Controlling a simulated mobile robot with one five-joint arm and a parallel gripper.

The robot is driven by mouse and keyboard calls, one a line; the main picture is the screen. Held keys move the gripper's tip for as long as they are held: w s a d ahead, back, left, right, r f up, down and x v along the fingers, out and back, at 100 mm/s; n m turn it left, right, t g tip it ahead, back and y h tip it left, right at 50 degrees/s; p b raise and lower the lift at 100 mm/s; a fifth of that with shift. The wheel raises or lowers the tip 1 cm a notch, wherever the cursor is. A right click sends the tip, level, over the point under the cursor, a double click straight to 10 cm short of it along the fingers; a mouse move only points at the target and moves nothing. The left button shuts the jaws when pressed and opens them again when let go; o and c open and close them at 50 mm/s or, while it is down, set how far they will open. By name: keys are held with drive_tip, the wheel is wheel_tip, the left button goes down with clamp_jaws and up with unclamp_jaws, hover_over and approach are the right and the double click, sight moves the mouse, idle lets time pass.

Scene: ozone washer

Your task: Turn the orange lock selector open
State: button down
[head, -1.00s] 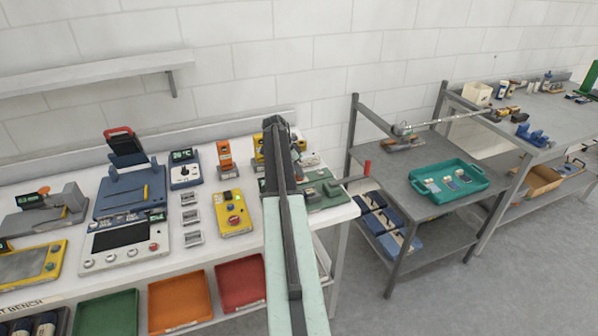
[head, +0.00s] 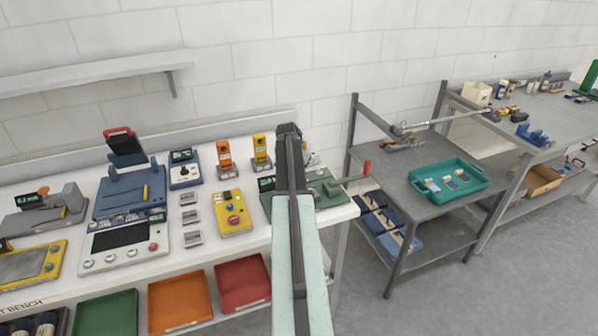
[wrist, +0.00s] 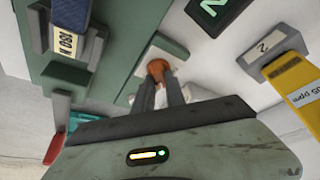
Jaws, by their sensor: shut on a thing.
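The orange lock selector (wrist: 157,68) shows in the wrist view as a small rounded knob on a pale plate, at the edge of a green machine (wrist: 110,45). My gripper (wrist: 160,84) has its two dark fingers shut on the knob, and their tips partly cover it. The angle of the selector is hard to read. In the head view my gripper (head: 289,132) reaches over the green machine (head: 325,188) at the right end of the white bench. My arm hides the selector there.
A yellow upright device (head: 260,148) and an orange one (head: 224,155) stand left of my arm. A yellow box with a red button (head: 233,212) lies nearer. A red-tipped lever (head: 366,168) sticks out at right. A grey cart with a teal tray (head: 448,182) stands beyond.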

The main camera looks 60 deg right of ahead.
drive_tip(key=n, duration=0.1)
drive_tip(key=n+t, duration=0.1)
drive_tip(key=n, duration=0.2)
drive_tip(key=shift+s+n+t+y, duration=0.25)
drive_tip(key=shift+n+t+y, duration=0.05)
drive_tip(key=shift+y, duration=0.1)
drive_tip(key=n+t+y, duration=0.1)
drive_tip(key=n, duration=0.3)
drive_tip(key=shift+s, duration=0.1)
drive_tip(key=shift+n, duration=0.3)
drive_tip(key=c, duration=1.4)
unclamp_jaws()
drive_tip(key=p+v, duration=0.7)
drive_tip(key=shift+s+r, duration=0.25)
drive_tip(key=shift+r, duration=0.1)
